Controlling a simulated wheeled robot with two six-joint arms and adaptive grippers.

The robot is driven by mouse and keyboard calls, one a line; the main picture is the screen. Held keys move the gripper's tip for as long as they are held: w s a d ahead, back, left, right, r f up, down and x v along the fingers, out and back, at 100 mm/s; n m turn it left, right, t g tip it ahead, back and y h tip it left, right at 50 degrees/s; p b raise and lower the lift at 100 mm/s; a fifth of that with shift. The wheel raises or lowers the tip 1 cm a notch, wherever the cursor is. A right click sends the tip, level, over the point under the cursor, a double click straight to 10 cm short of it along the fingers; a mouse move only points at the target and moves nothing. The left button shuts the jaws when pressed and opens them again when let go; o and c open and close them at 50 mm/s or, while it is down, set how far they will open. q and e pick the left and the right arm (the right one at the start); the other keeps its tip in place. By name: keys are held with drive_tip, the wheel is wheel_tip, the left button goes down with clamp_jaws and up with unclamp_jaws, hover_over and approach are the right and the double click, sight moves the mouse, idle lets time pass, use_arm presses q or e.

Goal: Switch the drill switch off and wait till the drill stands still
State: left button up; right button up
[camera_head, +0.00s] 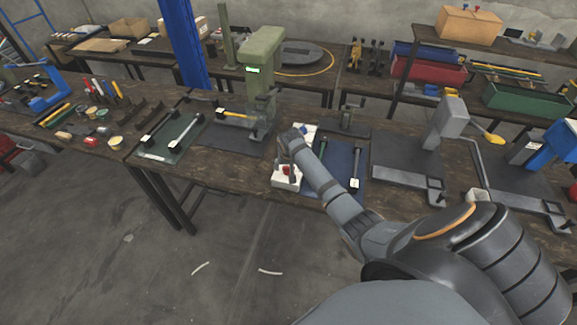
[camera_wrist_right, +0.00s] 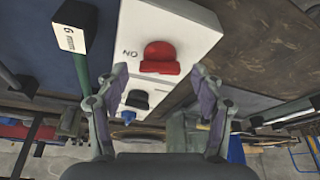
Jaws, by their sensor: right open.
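A white switch box (camera_head: 286,181) with a red switch (camera_head: 287,170) sits at the front edge of the bench. In the right wrist view the red switch (camera_wrist_right: 160,58) stands out from the white box (camera_wrist_right: 190,24), beside the letters "ON". My right gripper (camera_wrist_right: 160,78) is open, its fingertips either side of and just short of the switch, apparently not touching it. In the head view my right gripper (camera_head: 287,152) is over the box and partly hides it. The green drill press (camera_head: 262,80) has a lit green display. I cannot tell whether the drill turns. My left gripper is not in view.
A black knob (camera_wrist_right: 137,99) shows beyond the red switch. A block labelled "6 mm" (camera_wrist_right: 70,35) lies close beside the box. A blue mat (camera_head: 343,165) with tools is right of the box. Grey presses (camera_head: 450,118) stand farther right.

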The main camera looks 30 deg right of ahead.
drive_tip(key=shift+w+d+f, duration=0.1)
drive_tip(key=shift+w+f, duration=0.1)
drive_tip(key=shift+f, duration=0.5)
drive_tip(key=c, duration=1.2)
drive_tip(key=shift+o, duration=0.2)
